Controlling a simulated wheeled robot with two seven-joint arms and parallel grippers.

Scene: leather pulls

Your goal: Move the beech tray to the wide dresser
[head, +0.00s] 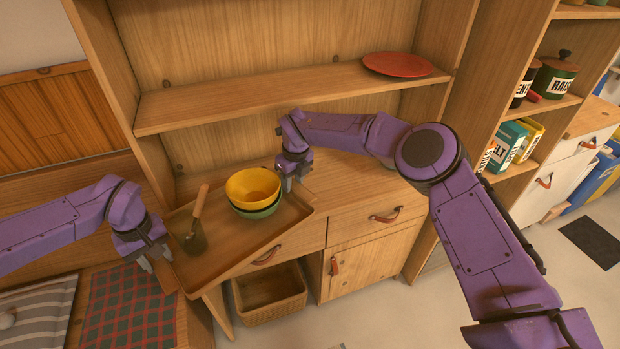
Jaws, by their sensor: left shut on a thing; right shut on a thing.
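The beech tray (232,254) is held roughly level between my two grippers, at the left front of the wide dresser (345,195). My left gripper (158,262) is shut on the tray's left side. My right gripper (290,183) is shut on its far right side, beside the bowls. The tray overlaps the dresser's worktop in the picture; I cannot tell whether it touches it.
A red plate (397,64) lies on the dresser's upper shelf. The worktop right of the tray looks clear, partly hidden by my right arm. A wooden bin (269,292) is below the tray. A bench with a checked cloth (130,308) is at lower left.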

